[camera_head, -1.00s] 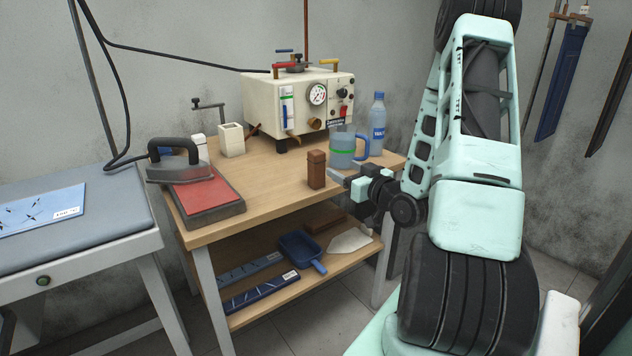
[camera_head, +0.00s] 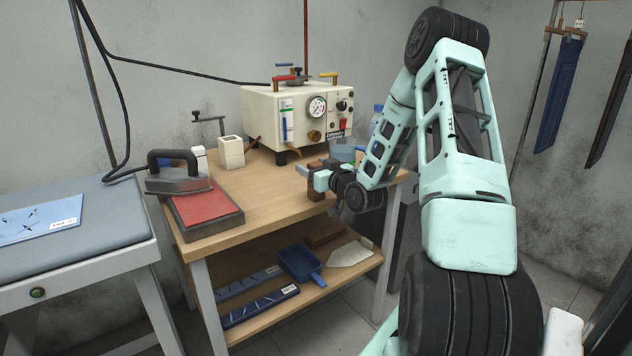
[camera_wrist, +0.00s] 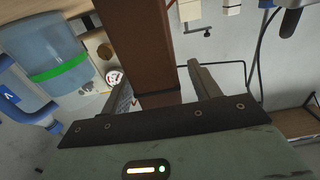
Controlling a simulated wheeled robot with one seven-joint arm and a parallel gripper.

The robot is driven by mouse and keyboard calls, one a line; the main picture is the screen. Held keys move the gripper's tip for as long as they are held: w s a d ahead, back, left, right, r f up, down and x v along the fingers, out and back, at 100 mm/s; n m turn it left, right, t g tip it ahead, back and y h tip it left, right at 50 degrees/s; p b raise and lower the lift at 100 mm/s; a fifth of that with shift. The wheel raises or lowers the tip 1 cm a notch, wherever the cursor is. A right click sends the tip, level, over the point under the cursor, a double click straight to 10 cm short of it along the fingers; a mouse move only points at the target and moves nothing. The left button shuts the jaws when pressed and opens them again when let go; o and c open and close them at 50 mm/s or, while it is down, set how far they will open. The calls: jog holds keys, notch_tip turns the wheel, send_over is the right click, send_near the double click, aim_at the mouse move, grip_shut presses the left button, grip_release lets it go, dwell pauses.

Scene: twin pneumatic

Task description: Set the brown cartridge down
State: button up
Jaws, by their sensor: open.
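The brown cartridge (camera_head: 315,190) stands upright on the wooden table, near its front right part. My gripper (camera_head: 309,171) is at the cartridge, with its jaws across the upper part. In the wrist view the brown cartridge (camera_wrist: 142,45) lies between the two open fingers of my gripper (camera_wrist: 160,88). I cannot tell whether either finger touches it. My gripper hides part of the cartridge in the head view.
The blue mug (camera_wrist: 45,60) with a green band is close by, partly hidden by my arm in the head view. The cream pneumatic unit (camera_head: 262,118) stands behind. The iron (camera_head: 180,178) and red pad (camera_head: 204,202) are at left. Table (camera_head: 255,190) between is clear.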

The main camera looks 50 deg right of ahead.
jog(key=shift+w+d, duration=0.1)
jog(key=shift+w, duration=0.35)
jog(key=c, duration=1.2)
jog(key=shift+r, duration=0.1)
